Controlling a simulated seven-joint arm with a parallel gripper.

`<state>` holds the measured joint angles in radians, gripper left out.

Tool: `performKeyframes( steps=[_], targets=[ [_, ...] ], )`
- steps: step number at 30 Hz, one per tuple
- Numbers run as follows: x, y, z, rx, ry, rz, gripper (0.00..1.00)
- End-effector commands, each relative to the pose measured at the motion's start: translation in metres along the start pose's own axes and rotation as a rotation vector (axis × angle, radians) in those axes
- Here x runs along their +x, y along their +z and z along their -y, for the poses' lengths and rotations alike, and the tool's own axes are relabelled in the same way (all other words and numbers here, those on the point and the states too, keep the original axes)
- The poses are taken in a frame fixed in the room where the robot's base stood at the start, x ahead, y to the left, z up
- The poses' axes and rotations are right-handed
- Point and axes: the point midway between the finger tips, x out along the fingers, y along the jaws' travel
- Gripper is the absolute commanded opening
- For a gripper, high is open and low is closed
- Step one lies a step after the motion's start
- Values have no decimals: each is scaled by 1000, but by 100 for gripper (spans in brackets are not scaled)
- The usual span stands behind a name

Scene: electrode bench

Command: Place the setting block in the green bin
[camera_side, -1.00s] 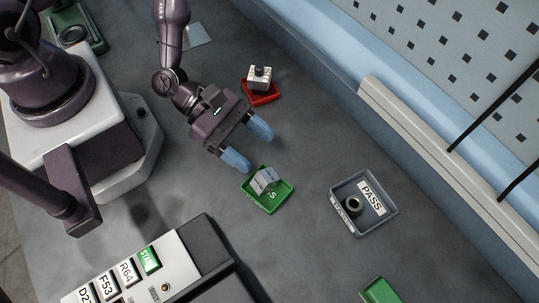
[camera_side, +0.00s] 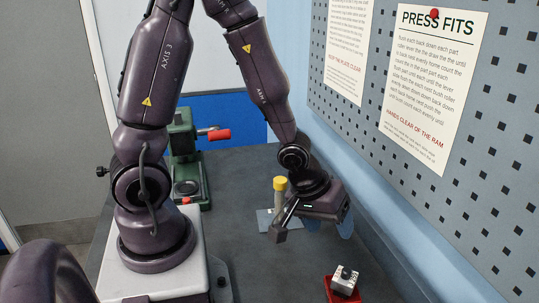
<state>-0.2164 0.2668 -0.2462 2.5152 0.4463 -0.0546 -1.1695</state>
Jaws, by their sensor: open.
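My gripper (camera_side: 329,226) is open, with pale blue fingertips pointing down. It is behind the red bin, beside a yellow-topped post, and I see nothing between its fingers. The green bin is outside this view. A pale block with a dark knob (camera_side: 346,279) sits in the red bin at the lower right. No other block shows now. I cannot tell from this view where the setting block is.
The yellow-topped post (camera_side: 280,197) stands by a light plate (camera_side: 265,219). A green press with a red handle (camera_side: 186,158) is at the back left. The red bin (camera_side: 331,292) is at the front. A pegboard wall (camera_side: 490,170) bounds the right. Grey bench top (camera_side: 260,275) is bare in front.

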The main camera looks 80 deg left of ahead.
Motion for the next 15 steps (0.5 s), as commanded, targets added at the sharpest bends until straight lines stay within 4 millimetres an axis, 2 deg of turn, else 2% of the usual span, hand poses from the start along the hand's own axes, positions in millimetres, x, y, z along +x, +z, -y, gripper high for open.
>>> performKeyframes(
  steps=[1,3,6,8,12,15],
  targets=[
    [-23,-14,-3,74,-25,-59,62],
    [-53,-26,-3,172,-72,-109,62],
    [-97,-34,-2,293,-122,-152,62],
    [-124,-33,-2,363,-139,-163,62],
    [-178,-20,2,515,-135,-154,62],
    [-205,-6,5,609,-107,-137,62]
  ],
)
